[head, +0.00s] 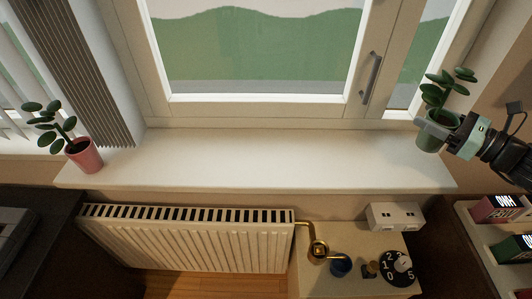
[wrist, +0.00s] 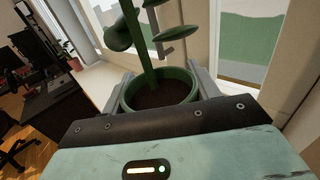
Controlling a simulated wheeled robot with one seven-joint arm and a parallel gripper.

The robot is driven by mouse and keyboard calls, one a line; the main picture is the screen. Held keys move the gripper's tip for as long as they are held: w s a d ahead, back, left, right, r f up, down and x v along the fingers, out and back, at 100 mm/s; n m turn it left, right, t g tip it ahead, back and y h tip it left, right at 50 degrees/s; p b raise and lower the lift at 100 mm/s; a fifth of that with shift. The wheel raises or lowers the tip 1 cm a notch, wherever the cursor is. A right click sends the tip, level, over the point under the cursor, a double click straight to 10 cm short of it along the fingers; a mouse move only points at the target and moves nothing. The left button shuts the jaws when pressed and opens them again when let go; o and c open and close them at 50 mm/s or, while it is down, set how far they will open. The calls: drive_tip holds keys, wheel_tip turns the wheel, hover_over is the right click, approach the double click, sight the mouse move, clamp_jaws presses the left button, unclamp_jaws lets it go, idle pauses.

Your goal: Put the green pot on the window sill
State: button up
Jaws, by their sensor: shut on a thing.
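The green pot (head: 432,140) holds a plant with round dark green leaves. It is at the right end of the white window sill (head: 260,160) in the head view, upright. I cannot tell whether its base touches the sill. My gripper (head: 438,128) reaches in from the right and is shut on the pot. In the wrist view the green pot (wrist: 160,92) sits between my two fingers, with dark soil and the plant stem showing. The pot's lower part is hidden there by my gripper body.
A pink pot (head: 84,157) with a plant stands at the sill's left end. The middle of the sill is clear. A window handle (head: 370,76) is behind. Below are a radiator (head: 190,238), a cabinet with a dial (head: 398,268), and boxes (head: 500,208) on a shelf at right.

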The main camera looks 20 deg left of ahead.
drive_tip(key=shift+w+a, duration=0.25)
drive_tip(key=shift+a, duration=0.2)
drive_tip(key=shift+f+p, duration=0.9)
drive_tip(key=shift+f, duration=4.05)
drive_tip(key=shift+f, duration=0.1)
drive_tip(key=o, duration=1.4)
drive_tip(key=b+v, duration=0.3)
drive_tip(key=v, duration=0.9)
